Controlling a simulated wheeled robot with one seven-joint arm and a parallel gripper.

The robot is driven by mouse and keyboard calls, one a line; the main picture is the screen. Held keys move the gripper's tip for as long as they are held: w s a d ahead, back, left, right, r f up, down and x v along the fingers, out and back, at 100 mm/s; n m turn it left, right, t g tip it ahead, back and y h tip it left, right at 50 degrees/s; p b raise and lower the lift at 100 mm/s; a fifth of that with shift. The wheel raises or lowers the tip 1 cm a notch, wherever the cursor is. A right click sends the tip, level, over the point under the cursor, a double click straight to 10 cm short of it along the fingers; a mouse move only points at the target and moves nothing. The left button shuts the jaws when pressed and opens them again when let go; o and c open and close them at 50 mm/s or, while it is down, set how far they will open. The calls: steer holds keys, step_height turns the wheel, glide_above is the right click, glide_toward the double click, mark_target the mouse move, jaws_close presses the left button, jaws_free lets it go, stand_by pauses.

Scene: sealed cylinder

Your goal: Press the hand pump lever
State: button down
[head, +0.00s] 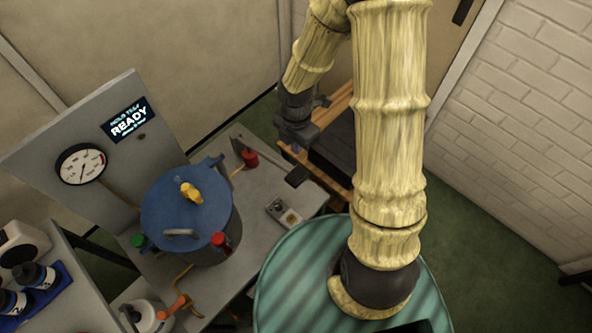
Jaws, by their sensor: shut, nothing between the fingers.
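A blue-lidded sealed cylinder (160,214) stands on the grey bench (257,245), with a yellow fitting (191,192) and a grey handle on its lid. I cannot tell for sure which part is the hand pump lever. An orange handle (174,308) is low in front of the cylinder; a red knob (250,158) with a thin rod is behind it to the right. A small black pad (297,177) is at the bench's right edge. My gripper (290,148) is shut and empty above the far right side of the bench, near that pad; its fingertips are small and dark.
A panel carries a round gauge (81,164) and a display (126,120) reading READY. A small box with a yellow part (284,213) lies on the bench. Dark bottles (35,276) stand at the left. A wood-edged dark surface (335,150) is beside my gripper.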

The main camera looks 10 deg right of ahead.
mark_target(296, 176)
step_height(296, 176, down, 14)
stand_by(0.7)
steer(key=shift+f, duration=0.1)
